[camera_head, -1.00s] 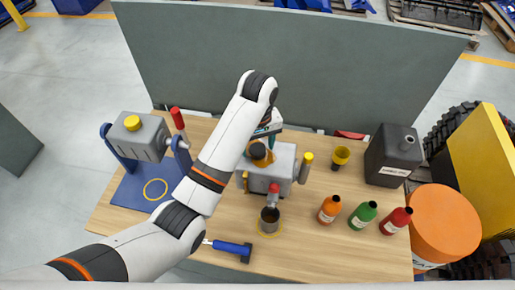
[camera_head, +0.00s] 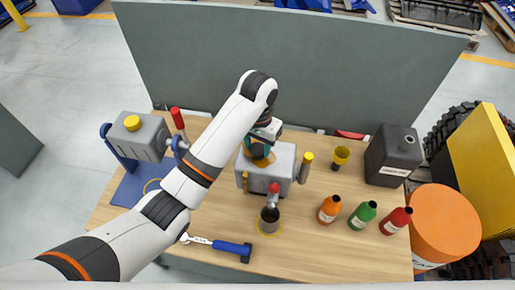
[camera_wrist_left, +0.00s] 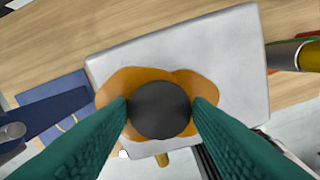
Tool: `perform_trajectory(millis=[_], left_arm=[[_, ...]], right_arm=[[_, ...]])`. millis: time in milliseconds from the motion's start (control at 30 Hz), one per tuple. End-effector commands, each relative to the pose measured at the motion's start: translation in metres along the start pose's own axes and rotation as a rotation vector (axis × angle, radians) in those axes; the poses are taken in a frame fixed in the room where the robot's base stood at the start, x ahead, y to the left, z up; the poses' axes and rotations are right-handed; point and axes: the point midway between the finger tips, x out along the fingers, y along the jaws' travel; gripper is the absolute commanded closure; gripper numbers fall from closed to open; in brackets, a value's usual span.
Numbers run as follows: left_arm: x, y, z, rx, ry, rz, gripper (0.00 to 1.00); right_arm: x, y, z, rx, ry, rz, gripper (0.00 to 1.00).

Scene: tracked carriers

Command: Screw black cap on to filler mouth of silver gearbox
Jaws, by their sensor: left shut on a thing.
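The silver gearbox (camera_head: 283,176) stands on the wooden table near the middle of the head view. An orange-brown patch (camera_wrist_left: 115,90) lies on its top. My left gripper (camera_head: 259,151) is over the gearbox top, its green fingers on either side of the round black cap (camera_wrist_left: 160,109). The fingertips are shut on the cap. In the left wrist view the cap sits over the orange-brown patch and hides the filler mouth. I cannot tell how far the cap is seated. My right gripper is not in view.
A grey cup (camera_head: 269,219) stands under the gearbox's red-handled tap. Orange (camera_head: 329,209), green (camera_head: 363,215) and red (camera_head: 396,221) bottles, a yellow funnel (camera_head: 341,157) and a dark canister (camera_head: 394,155) are to the right. A blue-handled tool (camera_head: 232,248) lies in front. Another grey unit (camera_head: 139,136) stands left.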

Motion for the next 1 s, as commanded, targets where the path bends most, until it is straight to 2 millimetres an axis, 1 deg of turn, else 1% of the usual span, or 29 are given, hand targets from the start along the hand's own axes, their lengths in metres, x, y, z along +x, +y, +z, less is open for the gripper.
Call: perform_trajectory(millis=[267,367,467,700,833,867,900,1000], left_arm=[[-0.0007,0.0,0.0005,0.018,-0.002,0.001,0.73],[-0.0007,0.0006,0.0005,0.07,-0.002,0.003,0.73],[-0.0006,0.0015,0.0003,0.229,-0.001,0.005,0.73],[-0.001,0.0016,0.0005,0.687,-0.001,0.006,0.73],[-0.0007,0.0004,0.0006,0.835,-0.002,0.003,0.73],[-0.0007,0.0,0.0006,0.837,-0.002,0.002,0.51],[-0.0006,-0.0002,0.0005,0.834,-0.002,0.001,0.44],[-0.0005,-0.0003,0.0004,0.831,-0.002,0.001,0.29]], right_arm=[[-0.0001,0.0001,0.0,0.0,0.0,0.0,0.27],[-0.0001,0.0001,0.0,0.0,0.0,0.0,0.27],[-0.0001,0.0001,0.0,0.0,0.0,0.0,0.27],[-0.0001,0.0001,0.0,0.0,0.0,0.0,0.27],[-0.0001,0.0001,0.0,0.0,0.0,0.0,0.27],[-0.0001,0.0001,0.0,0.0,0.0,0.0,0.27],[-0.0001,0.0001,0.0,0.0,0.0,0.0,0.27],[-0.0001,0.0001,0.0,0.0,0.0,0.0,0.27]])
